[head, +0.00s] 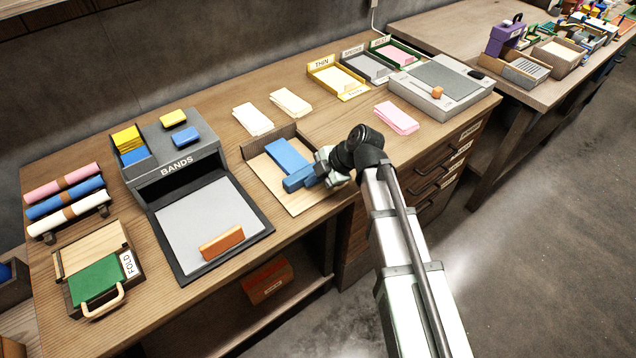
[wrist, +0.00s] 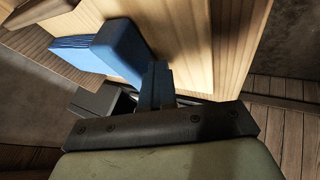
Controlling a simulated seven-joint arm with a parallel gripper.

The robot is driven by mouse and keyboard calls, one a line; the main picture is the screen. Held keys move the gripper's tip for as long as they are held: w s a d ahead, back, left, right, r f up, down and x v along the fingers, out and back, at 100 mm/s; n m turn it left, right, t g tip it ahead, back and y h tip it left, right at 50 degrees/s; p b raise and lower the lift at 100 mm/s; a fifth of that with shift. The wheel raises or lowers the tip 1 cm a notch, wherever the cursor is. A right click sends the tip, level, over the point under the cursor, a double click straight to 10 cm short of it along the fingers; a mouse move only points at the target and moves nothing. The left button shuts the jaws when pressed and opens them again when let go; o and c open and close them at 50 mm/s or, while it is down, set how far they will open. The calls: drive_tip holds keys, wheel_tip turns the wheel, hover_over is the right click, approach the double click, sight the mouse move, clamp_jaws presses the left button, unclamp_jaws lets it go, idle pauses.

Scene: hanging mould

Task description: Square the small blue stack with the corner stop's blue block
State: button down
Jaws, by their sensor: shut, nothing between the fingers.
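The small blue stack (head: 286,154) lies on the pale board of the corner stop (head: 293,202), which has raised dark walls at its back and left. Its layered edge shows in the wrist view (wrist: 70,43). The blue block (head: 299,180) lies at the stack's near end, and in the wrist view (wrist: 122,50) it is against or very close to the stack. My gripper (head: 318,174) is at the block's right end, shut and empty. In the wrist view its fingertips (wrist: 157,75) are right beside the block; I cannot tell whether they touch. My gripper hides part of the board.
The grey bands station (head: 210,215) with an orange block (head: 222,242) stands left of the corner stop. White stacks (head: 253,119) lie behind it, and a pink stack (head: 396,117) lies to the right. The table's front edge is close to the board.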

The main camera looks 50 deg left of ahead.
drive_tip(key=shift+a, duration=0.3)
drive_tip(key=d, duration=0.4)
drive_tip(key=shift+s+d, duration=0.1)
drive_tip(key=shift+d, duration=0.15)
drive_tip(key=v, duration=1)
